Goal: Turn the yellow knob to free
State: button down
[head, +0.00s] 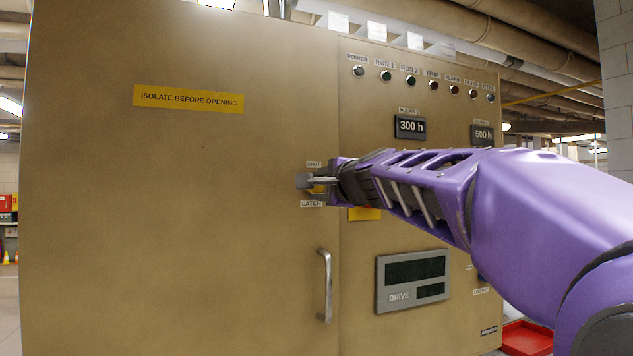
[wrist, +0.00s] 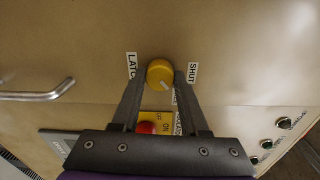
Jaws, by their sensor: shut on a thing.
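The yellow knob (wrist: 160,72) sits on the tan cabinet door between a LATCH label (wrist: 131,65) on the left and a SHUT label (wrist: 192,72) on the right in the wrist view. Its pale pointer mark is at its lower right there. My gripper (wrist: 160,78) is shut on the knob, with one finger at each side. In the head view my gripper (head: 318,182) is at the knob, which it mostly hides. SHUT shows above it and LATCH below it. I cannot read a FREE label; another label beside the right finger is partly hidden.
A red switch (wrist: 146,127) on a yellow ON/OFF plate is between my fingers' bases in the wrist view. A vertical door handle (head: 325,286) is below the knob. The DRIVE display (head: 412,280) and indicator lamps (head: 409,81) are on the right panel. A red tray (head: 527,338) is at lower right.

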jog(key=shift+m+p, duration=1.1)
jog(key=shift+m, duration=2.6)
jog(key=shift+c, duration=2.1)
grip_release()
